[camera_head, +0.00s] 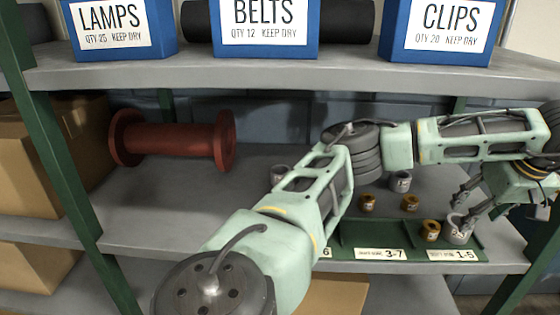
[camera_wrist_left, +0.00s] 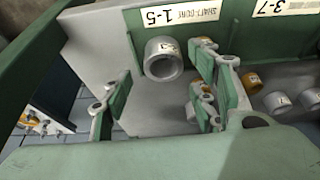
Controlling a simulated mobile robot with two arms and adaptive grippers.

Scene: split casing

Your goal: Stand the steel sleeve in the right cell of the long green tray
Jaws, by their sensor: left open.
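The long green tray (camera_head: 378,238) lies along the front edge of the middle shelf, with label cards on its front. The grey steel sleeve (camera_head: 457,232) stands upright at the tray's right end, behind the 1-5 card, and appears to be in the right cell. In the left wrist view the sleeve (camera_wrist_left: 162,58) shows its round open top beside the 1-5 card. My left gripper (camera_head: 468,205) is open, just above the sleeve. In the wrist view its fingers (camera_wrist_left: 160,100) are apart with nothing clamped between them. My right gripper is out of view.
A brass bushing (camera_head: 431,230) is just left of the sleeve. More brass rings (camera_head: 410,202) and a grey sleeve (camera_head: 400,181) stand behind the tray. A red spool (camera_head: 172,140) lies at the left. A green post (camera_head: 535,245) stands right of the tray.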

